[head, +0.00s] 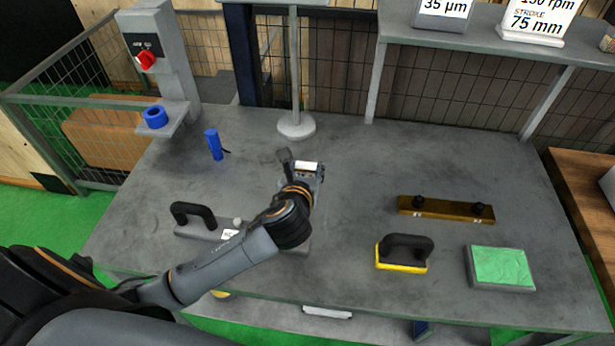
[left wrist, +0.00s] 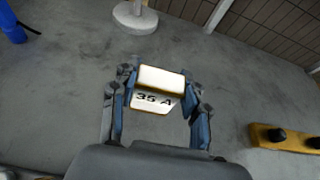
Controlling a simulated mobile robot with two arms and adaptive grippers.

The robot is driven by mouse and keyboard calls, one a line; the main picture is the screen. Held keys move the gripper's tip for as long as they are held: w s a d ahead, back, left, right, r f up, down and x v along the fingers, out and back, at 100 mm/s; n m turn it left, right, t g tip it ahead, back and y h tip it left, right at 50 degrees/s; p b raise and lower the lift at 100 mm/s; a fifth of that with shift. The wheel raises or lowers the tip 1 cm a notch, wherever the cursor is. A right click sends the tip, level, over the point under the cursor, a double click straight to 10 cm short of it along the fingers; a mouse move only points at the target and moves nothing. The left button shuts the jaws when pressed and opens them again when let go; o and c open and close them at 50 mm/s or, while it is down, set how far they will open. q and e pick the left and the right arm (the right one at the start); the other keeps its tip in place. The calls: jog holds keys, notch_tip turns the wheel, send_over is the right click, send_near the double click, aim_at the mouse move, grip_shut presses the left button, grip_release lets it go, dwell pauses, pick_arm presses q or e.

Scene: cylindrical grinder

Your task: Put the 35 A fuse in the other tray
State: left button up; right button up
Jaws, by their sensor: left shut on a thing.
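My left gripper (head: 303,172) is over the middle of the grey table and also shows in the left wrist view (left wrist: 158,95). It is shut on the 35 A fuse (left wrist: 153,102), a white block with orange-brown edges whose label faces the wrist camera. The fuse's white top (head: 306,165) shows between the fingers in the head view. It looks held above the table, but the height is hard to tell. No tray can be made out for certain; my left arm covers part of the table. My right gripper is not in view.
On the table (head: 340,220) are a round post base (head: 297,126), a blue cylinder (head: 214,144), a black-handled grey plate (head: 190,228), a brass bar (head: 446,209), a yellow-based handled block (head: 402,254) and a green-topped block (head: 501,267). A shelf (head: 500,48) stands behind.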

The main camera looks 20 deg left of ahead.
pick_arm(q)
jog(key=shift+w+a+f, duration=0.1)
jog(key=shift+w+f, duration=0.4)
jog(key=shift+f, duration=0.1)
notch_tip(320, 180, down, 3)
jog(key=shift+w+f, duration=0.1)
jog(key=shift+f, duration=0.05)
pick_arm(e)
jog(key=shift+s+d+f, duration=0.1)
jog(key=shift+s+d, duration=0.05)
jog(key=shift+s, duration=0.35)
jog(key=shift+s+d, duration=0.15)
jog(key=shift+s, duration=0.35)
pick_arm(q)
jog(key=o, duration=1.2)
jog(key=shift+f, duration=0.15)
jog(key=shift+c, duration=0.2)
jog(key=shift+o, duration=0.2)
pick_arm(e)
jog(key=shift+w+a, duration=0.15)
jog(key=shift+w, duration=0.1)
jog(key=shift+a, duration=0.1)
